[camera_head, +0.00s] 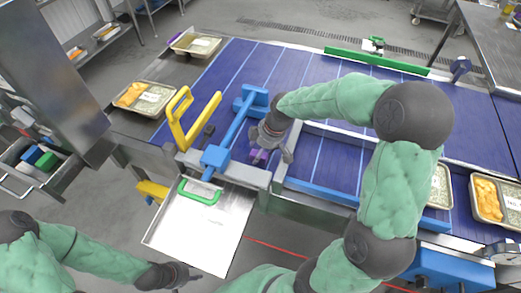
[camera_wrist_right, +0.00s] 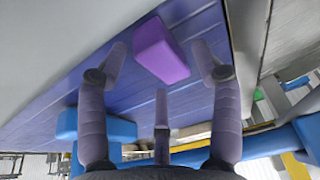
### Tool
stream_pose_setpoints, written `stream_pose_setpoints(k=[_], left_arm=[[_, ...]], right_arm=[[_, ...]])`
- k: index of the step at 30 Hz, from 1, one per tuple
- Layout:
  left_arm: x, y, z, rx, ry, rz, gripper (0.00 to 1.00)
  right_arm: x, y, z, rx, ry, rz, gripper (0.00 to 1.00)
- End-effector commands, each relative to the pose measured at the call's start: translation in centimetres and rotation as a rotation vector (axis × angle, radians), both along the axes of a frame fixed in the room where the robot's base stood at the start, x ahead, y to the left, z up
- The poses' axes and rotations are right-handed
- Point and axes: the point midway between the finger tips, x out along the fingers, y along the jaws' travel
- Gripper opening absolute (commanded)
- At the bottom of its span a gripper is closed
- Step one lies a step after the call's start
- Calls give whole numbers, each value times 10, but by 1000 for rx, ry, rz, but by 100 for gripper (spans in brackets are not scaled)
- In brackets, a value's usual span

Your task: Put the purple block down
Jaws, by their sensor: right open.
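The purple block (camera_wrist_right: 162,52) lies on the blue conveyor belt in the right wrist view. My right gripper (camera_wrist_right: 160,66) is open, with its fingers spread on both sides of the block. A gap shows between the block and the fingers, and I cannot tell whether any fingertip touches it. In the head view the block (camera_head: 259,155) is a small purple patch under my right gripper (camera_head: 268,152), by the belt's near edge, partly hidden by the gripper. My left gripper (camera_head: 186,279) is low at the front, near the metal tray's lower edge; its fingers are too small to read.
A blue bar (camera_head: 236,125) crosses the belt (camera_head: 310,80) left of my right gripper. A yellow handle (camera_head: 181,120) stands beside it. Filled food trays (camera_head: 146,97) stand at left; another food tray (camera_head: 490,198) is at right.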

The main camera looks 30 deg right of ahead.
Motion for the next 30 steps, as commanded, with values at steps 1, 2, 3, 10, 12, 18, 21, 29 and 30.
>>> stream_pose_setpoints(k=[1,2,3,10,12,18,21,29,30], left_arm=[[0,0,1,0,0,0,40],[0,0,2,0,0,0,40],[0,0,3,0,0,0,40],[0,0,18,0,0,0,40],[0,0,24,0,0,0,40],[0,0,35,0,0,0,40],[0,0,39,0,0,0,40],[0,0,42,0,0,0,40],[0,0,42,0,0,0,40]], right_arm=[[0,0,1,0,0,0,66],[0,0,3,0,0,0,66],[0,0,6,0,-1,0,66],[-8,-8,43,-1,-4,-2,66],[-11,-11,57,-1,-4,-2,66],[-20,-18,93,-2,-4,-1,66],[-23,-21,105,-1,-2,-1,66],[-27,-23,117,0,0,-1,66],[-27,-23,117,0,0,-1,66]])
